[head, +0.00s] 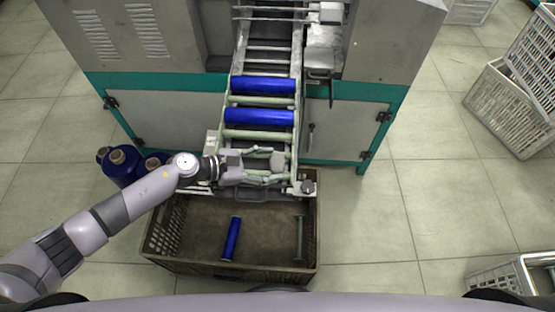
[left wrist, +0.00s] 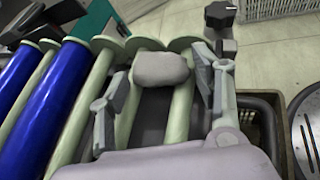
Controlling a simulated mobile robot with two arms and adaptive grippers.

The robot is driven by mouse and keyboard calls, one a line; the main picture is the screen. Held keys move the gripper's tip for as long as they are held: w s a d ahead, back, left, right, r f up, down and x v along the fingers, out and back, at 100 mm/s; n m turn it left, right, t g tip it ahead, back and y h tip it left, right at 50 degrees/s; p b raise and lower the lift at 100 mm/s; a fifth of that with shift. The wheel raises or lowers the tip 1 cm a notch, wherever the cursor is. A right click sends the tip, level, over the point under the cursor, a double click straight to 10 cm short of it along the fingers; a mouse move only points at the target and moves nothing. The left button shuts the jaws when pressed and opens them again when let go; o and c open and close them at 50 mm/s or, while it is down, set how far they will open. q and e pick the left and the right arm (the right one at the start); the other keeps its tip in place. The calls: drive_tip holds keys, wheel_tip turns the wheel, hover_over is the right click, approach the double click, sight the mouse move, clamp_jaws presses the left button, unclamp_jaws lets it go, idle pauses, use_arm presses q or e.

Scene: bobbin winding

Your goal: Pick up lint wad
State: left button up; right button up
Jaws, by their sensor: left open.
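The lint wad (head: 278,161) is a small pale grey lump at the lower end of the chute with rollers and bobbins. In the left wrist view the wad (left wrist: 160,68) lies across the pale green bobbins, near the fingertips. My left gripper (head: 262,168) reaches in from the left over the chute's lower end. In the left wrist view its fingers (left wrist: 160,76) are spread, one on each side of the wad, with visible gaps. It holds nothing. My right gripper is not in view.
Blue bobbins (head: 262,86) lie higher on the chute. A brown crate (head: 165,235) below holds one blue and one pale bobbin. Blue cones (head: 122,166) stand left of the chute. The grey machine (head: 170,115) stands behind. White crates (head: 508,108) are at right.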

use_arm(q)
drive_tip(key=shift+d+f, duration=0.15)
drive_tip(key=shift+d, duration=0.1)
drive_tip(key=shift+c, duration=0.3)
drive_tip(key=shift+a, duration=0.1)
drive_tip(key=shift+c, duration=1)
drive_tip(key=shift+c, duration=0.6)
drive_tip(key=shift+w+r, duration=0.1)
drive_tip(key=shift+r, duration=0.25)
wheel_tip(320, 180, up, 19)
drive_tip(key=p, duration=0.3)
drive_tip(key=shift+r, duration=0.15)
drive_tip(key=shift+c, duration=0.2)
